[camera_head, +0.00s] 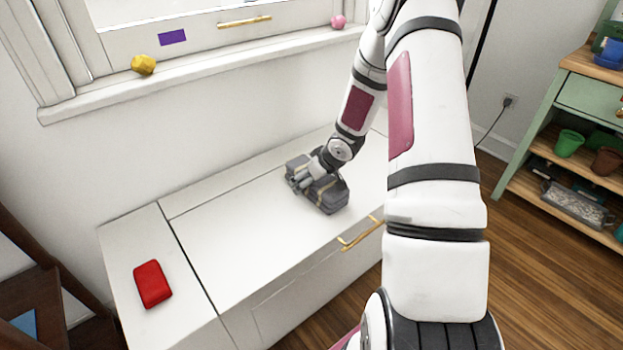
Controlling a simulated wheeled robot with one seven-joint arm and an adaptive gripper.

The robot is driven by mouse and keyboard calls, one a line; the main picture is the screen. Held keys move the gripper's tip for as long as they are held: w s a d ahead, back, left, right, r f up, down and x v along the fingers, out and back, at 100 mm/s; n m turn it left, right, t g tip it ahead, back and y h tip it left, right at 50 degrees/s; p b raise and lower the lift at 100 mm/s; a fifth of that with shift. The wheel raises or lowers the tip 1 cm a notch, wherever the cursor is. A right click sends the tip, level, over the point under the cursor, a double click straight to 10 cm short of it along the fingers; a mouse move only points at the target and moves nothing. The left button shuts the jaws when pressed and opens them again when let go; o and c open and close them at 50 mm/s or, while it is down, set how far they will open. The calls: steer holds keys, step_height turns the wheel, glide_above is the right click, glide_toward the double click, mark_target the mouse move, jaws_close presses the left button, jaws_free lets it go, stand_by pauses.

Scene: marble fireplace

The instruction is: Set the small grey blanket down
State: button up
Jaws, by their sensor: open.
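The small grey blanket (330,196) looks like a dark grey folded block with a thin gold-brown line on it. It lies on the white bench top (230,235), near the bench's right part and behind the gold handle. My gripper (308,182) is down at the blanket, at its upper left side in the picture. Its fingers are open. The fingertips are small and partly merge with the grey of the blanket, so I cannot tell whether they touch it.
A red block (152,284) lies on the bench's left section. A yellow lump (143,65) and a pink ball (338,21) sit on the windowsill. A green shelf (540,150) with pots stands at right. The bench top between the red block and blanket is clear.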

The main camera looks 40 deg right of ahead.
steer(key=shift+r, duration=0.1)
steer(key=p+v, duration=0.6)
steer(key=v, duration=0.6)
steer(key=s+a+r+m+g+h, duration=0.15)
steer(key=s+a+r, duration=0.3)
steer(key=r, duration=0.55)
steer(key=s+a+r+n+g+h, duration=0.1)
steer(key=s+a+r+g+h, duration=0.15)
steer(key=s+r, duration=0.55)
steer(key=s+a+r+g+y, duration=0.1)
steer(key=s+a+r, duration=0.3)
steer(key=s+a, duration=0.4)
steer(key=s+a+r+g+y, duration=0.1)
steer(key=s+a+r+y, duration=0.2)
steer(key=s+a, duration=0.6)
steer(key=s+r, duration=0.1)
steer(key=s, duration=0.3)
steer(key=shift+s+a, duration=0.3)
steer(key=shift+s, duration=0.05)
